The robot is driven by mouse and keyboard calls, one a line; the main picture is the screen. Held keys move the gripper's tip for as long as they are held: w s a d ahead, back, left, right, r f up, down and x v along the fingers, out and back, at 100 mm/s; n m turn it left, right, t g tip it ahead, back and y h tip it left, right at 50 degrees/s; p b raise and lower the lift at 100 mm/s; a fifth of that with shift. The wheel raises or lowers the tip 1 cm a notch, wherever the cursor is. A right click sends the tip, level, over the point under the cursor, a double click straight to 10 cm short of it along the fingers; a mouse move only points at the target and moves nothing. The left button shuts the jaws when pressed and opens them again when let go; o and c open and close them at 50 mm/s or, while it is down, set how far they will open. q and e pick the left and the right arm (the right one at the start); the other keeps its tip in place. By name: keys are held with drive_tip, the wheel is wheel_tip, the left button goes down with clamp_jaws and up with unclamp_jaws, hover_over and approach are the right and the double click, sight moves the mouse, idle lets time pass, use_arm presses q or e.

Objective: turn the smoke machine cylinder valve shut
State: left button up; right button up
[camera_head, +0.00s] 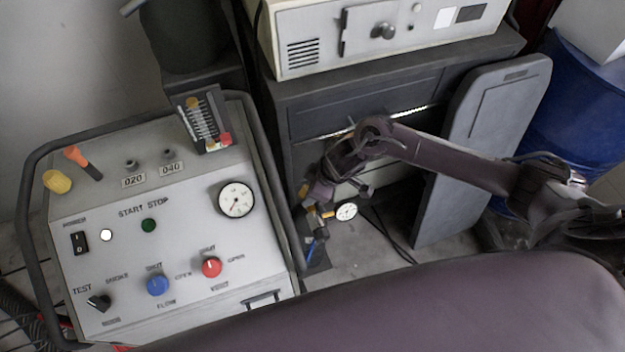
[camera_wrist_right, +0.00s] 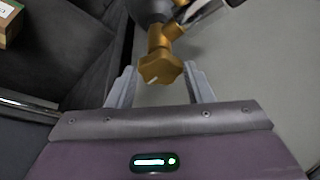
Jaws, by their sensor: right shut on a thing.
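The brass cylinder valve knob (camera_wrist_right: 160,70) has a faceted rim and a pale mark on its face. It sits on a brass valve body (camera_wrist_right: 160,38) in the right wrist view. My right gripper (camera_wrist_right: 159,67) is shut on the knob, with one finger on each side. In the head view my right arm reaches in from the right, and its gripper (camera_head: 322,188) is low beside the smoke machine (camera_head: 190,230). There the arm and gripper largely hide the valve. A small white gauge (camera_head: 346,211) shows close to the gripper. My left gripper is out of view.
The smoke machine's panel has a blue knob (camera_head: 158,285), a red knob (camera_head: 211,267) and a dial (camera_head: 236,200). A dark cabinet (camera_head: 400,85) stands behind, with a grey panel (camera_head: 490,140) and blue barrel (camera_head: 580,100) to the right. A dark cable lies on the floor.

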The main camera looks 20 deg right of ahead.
drive_tip(key=shift+a+r+m+t+p, duration=0.1)
drive_tip(key=shift+m+t+p, duration=0.2)
drive_tip(key=shift+m+p, duration=0.3)
drive_tip(key=o, duration=1)
drive_tip(key=v, duration=0.7)
drive_tip(key=shift+s+r+p, duration=0.1)
drive_tip(key=shift+r+p, duration=0.2)
